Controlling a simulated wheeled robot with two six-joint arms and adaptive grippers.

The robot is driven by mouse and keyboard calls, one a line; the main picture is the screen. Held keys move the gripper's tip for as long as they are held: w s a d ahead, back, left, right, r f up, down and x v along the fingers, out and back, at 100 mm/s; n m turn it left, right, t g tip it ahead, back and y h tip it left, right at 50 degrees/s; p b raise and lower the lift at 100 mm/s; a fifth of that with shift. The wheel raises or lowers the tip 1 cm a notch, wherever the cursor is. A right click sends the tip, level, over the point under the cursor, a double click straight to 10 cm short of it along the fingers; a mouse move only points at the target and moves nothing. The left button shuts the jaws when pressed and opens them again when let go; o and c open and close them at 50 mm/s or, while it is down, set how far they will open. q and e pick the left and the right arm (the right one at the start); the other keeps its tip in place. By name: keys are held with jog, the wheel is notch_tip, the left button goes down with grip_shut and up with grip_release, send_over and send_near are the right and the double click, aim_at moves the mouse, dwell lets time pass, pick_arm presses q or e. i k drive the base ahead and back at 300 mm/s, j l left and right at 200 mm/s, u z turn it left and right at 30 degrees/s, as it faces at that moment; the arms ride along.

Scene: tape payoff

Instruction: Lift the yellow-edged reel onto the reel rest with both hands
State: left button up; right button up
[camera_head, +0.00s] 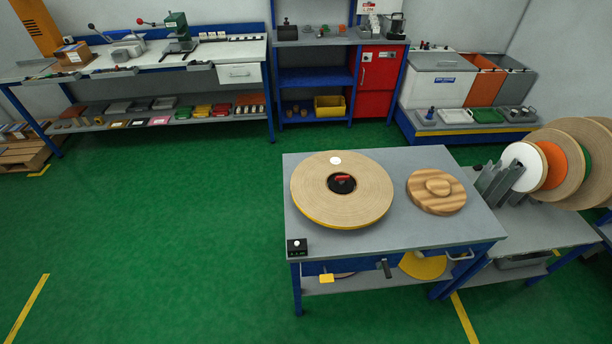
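The yellow-edged reel (318,202) lies flat on the left part of a grey-topped table. It is a wide tan disc with a white round label near its far edge. A black hub with a red part on it shows in its centre hole. A round striped wooden piece with a smaller raised disc (437,198) lies to its right, apart from it; I cannot tell whether this is the reel rest. Neither of my grippers is in view.
The grey table (400,235) has a small black box (296,247) at its front left corner. Several large reels stand upright in a grey rack (497,184) on the right. A workbench (140,65) and shelves are at the back. Green floor on the left is clear.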

aim_at(439, 189)
jog(key=i+j+z, duration=0.1)
jog(key=j+z, duration=0.75)
